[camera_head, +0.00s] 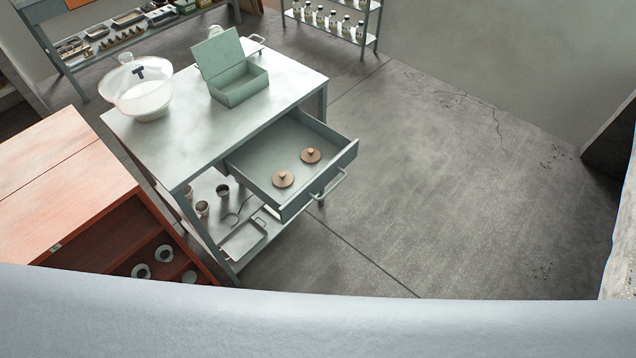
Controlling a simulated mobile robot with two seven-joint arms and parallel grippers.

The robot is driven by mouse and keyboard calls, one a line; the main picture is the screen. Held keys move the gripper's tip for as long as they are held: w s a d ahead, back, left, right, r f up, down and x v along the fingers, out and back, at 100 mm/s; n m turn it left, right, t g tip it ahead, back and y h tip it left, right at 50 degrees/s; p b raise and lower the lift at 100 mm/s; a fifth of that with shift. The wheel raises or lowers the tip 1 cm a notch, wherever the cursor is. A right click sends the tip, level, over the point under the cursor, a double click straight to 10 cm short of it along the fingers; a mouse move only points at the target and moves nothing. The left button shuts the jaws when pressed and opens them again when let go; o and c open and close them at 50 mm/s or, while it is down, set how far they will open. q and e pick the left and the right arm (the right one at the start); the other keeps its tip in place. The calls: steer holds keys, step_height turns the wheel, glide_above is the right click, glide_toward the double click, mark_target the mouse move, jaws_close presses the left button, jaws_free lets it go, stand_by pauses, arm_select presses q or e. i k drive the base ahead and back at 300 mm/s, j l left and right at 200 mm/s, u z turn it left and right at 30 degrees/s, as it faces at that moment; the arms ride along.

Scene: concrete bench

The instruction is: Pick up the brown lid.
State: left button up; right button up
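Two small round brown lids, each with a knob on top, lie flat in the open drawer (268,168) of a grey metal table. One brown lid (283,179) is nearer the front left, and the other brown lid (311,155) is a little farther back and to the right. They lie apart from each other. Neither of my grippers is in the head view, and nothing touches the lids.
The grey table (215,135) carries an open green box (238,85) and a clear bowl (143,90). A tray (243,240) and cups stand on its lower shelf. An orange-brown cabinet (62,165) stands at left. The floor (440,190) at right is clear.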

mark_target(309, 155)
steer(key=i+l+u, duration=0.25)
steer(key=i, duration=0.25)
steer(key=i+l+u, duration=0.3)
steer(key=i, duration=0.2)
steer(key=j+u, duration=0.1)
steer(key=j, duration=0.2)
steer(key=l+z, duration=0.1)
steer(key=l, duration=0.15)
